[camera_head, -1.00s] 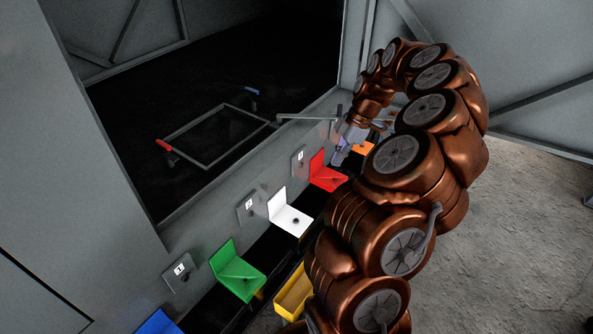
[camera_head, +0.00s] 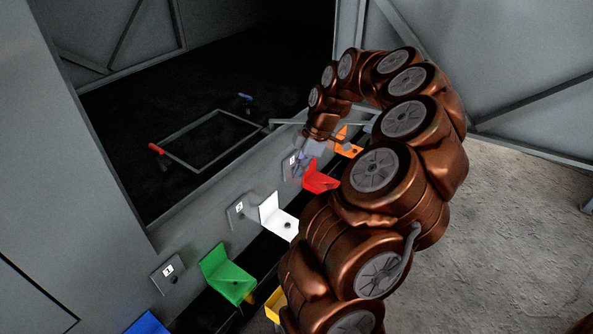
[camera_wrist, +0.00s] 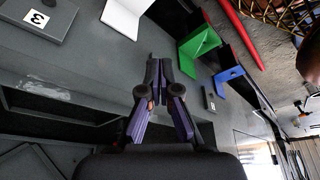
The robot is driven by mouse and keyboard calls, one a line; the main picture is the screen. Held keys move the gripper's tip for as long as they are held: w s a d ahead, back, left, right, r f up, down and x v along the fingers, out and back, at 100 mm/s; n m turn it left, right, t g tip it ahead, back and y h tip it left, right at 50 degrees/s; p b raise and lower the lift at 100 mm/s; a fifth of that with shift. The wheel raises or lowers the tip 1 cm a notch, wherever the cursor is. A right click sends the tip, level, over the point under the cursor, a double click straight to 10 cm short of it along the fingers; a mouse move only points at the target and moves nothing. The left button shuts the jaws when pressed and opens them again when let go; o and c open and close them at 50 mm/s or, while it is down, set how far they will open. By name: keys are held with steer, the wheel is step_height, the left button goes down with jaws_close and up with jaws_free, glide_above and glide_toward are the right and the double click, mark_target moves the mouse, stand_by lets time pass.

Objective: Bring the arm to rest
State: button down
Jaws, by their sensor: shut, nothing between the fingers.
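My gripper (camera_head: 300,163) is at the end of my copper arm, which curves over from the right. In the head view it lies beside the red bracket (camera_head: 319,177), partly covering the plate marked 3 (camera_head: 291,167). In the wrist view my gripper (camera_wrist: 158,66) is shut, its dark fingers together with nothing between them. That view also shows the plate marked 3 (camera_wrist: 40,19) at upper left. I cannot tell from these views whether the gripper touches the wall.
White (camera_head: 277,215), green (camera_head: 227,275), blue (camera_head: 147,323) and orange (camera_head: 348,143) brackets line the grey wall, beside small numbered plates. A yellow bin (camera_head: 273,304) is partly hidden by my arm. Behind the opening lies a frame (camera_head: 210,140) with a red end. Bare floor (camera_head: 510,230) lies right.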

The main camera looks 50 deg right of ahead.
stand_by(0.3)
steer(key=s+a+r+m+g, duration=0.1)
steer(key=a+r, duration=0.2)
steer(key=a, duration=0.7)
steer(key=a+r+m+g, duration=0.1)
steer(key=a+r, duration=0.3)
steer(key=a, duration=0.7)
steer(key=s+a+f+m+g+h, duration=0.15)
steer(key=s+a+m, duration=0.3)
steer(key=s, duration=0.55)
steer(key=s+a+f+m+g+h, duration=0.1)
steer(key=s+a+m+h, duration=0.1)
steer(key=s+a+m, duration=0.5)
steer(key=s+d+r+n+p, duration=0.1)
steer(key=s+r+n+p, duration=0.2)
steer(key=r+p, duration=1.8)
steer(key=shift+v, duration=0.85)
steer(key=shift+s+t+y, duration=0.2)
steer(key=shift+t+y, duration=0.05)
